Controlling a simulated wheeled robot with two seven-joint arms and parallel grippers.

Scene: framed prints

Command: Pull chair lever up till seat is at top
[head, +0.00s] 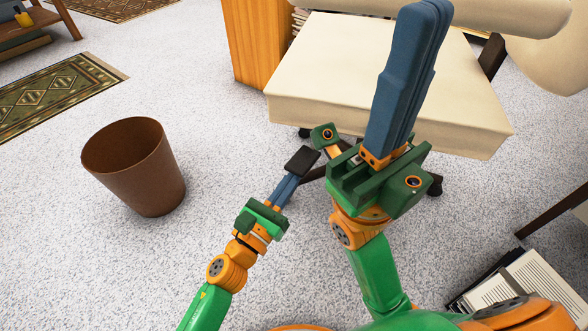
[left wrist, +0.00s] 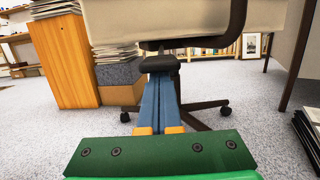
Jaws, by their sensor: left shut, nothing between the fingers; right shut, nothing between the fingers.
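The office chair has a cream seat (head: 390,100) with its near edge toward me; its underside and front also show at the top of the left wrist view (left wrist: 130,22). A dark paddle-like lever (head: 302,159) sticks out from under the seat's near left side; it also shows in the left wrist view (left wrist: 160,63). My left gripper (head: 288,183) is shut and empty, with its blue fingers reaching to the lever. The lever hides the fingertips, which look to be under it; contact cannot be told for sure. My right gripper (head: 425,15) is shut and empty, raised in front of the seat.
A brown waste bin (head: 133,165) stands on the carpet at left. A wooden cabinet (head: 255,45) stands behind the chair's left side. Papers and dark folders (head: 525,280) lie at lower right. The carpet between bin and chair is clear.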

